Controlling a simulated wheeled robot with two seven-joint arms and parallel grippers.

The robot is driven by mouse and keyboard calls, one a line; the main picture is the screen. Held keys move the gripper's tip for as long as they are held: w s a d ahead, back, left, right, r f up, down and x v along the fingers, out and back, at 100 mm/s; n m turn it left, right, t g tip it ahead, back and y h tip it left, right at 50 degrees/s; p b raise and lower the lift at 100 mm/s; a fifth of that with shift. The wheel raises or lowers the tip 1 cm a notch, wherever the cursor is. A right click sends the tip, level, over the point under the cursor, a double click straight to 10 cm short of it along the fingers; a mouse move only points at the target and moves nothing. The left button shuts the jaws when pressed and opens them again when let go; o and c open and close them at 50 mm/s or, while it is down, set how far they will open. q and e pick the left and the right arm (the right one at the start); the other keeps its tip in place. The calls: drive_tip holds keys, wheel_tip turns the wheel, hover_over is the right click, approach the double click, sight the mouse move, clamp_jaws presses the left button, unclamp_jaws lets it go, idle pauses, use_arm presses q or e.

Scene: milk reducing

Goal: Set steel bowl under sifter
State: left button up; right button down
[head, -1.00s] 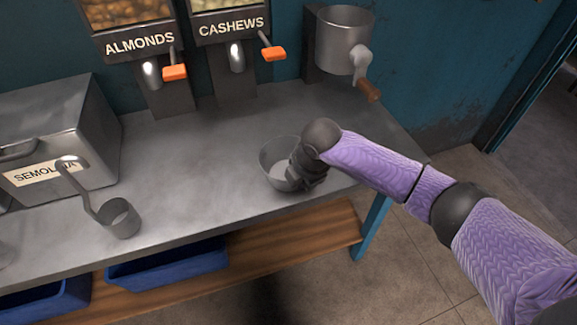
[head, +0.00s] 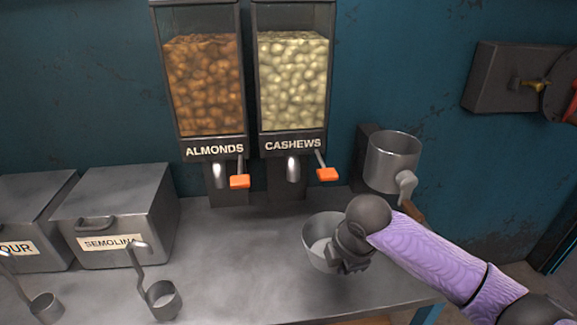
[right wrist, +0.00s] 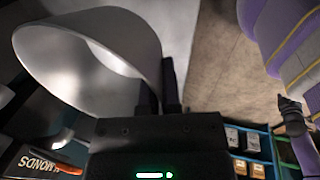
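The steel bowl (head: 315,238) is a plain grey metal bowl at the right part of the steel counter, open side up. My right gripper (head: 350,262) is at its right side, shut on its wall. In the right wrist view the bowl (right wrist: 85,60) fills the upper left, with its wall between the close-set dark fingers (right wrist: 160,90). I cannot tell whether its base touches the counter. The sifter (head: 392,162), a steel cylinder with a crank, is fixed at the wall, above and right of the bowl. My left gripper is out of view.
The almond dispenser (head: 205,90) and cashew dispenser (head: 292,88) stand at the back, with orange levers sticking forward. A semolina bin (head: 120,215) and hanging-handle scoops (head: 162,298) are at left. The counter's middle (head: 225,260) is clear.

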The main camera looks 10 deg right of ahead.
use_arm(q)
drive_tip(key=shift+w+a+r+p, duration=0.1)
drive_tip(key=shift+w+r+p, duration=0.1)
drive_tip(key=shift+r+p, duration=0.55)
use_arm(e)
drive_tip(key=s+r+m+g+h, duration=0.3)
drive_tip(key=s+r+m, duration=0.7)
drive_tip(key=m, duration=0.9)
drive_tip(key=shift+s+a+m, duration=0.25)
drive_tip(key=shift+s+m, duration=0.05)
drive_tip(key=shift+s, duration=0.55)
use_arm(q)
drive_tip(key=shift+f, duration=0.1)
use_arm(e)
drive_tip(key=shift+f, duration=0.1)
